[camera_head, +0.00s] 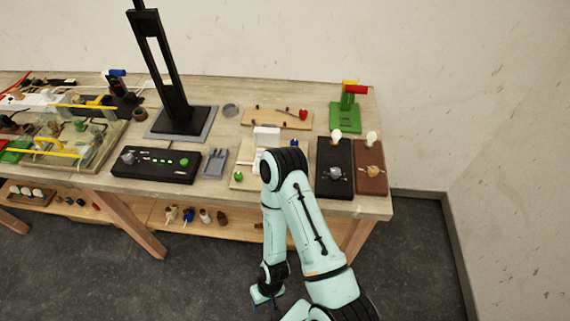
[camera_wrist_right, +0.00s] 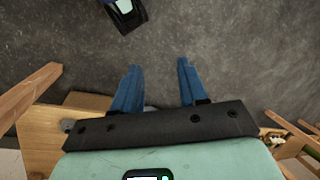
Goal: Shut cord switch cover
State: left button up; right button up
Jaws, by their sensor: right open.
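A white piece that looks like the raised cord switch cover (camera_head: 267,135) stands on the bench, on or beside a pale board (camera_head: 243,178) in the head view. My right arm's elbow hides much of that spot, so I cannot see the switch body clearly. My right gripper (camera_head: 265,298) hangs low in front of the bench, well away from the cover. In the right wrist view its blue fingers (camera_wrist_right: 159,66) are apart and empty, over the grey floor. My left gripper is out of view.
A black panel (camera_head: 155,177), a grey holder (camera_head: 215,162) and a tall black stand (camera_head: 180,118) are left of my arm. Black (camera_head: 334,185) and brown (camera_head: 371,180) bulb boards are to its right. A lower shelf (camera_head: 150,212) holds small parts.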

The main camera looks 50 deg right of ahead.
aim_at(270, 137)
jog(key=z, duration=1.45)
jog(key=j+u, duration=0.25)
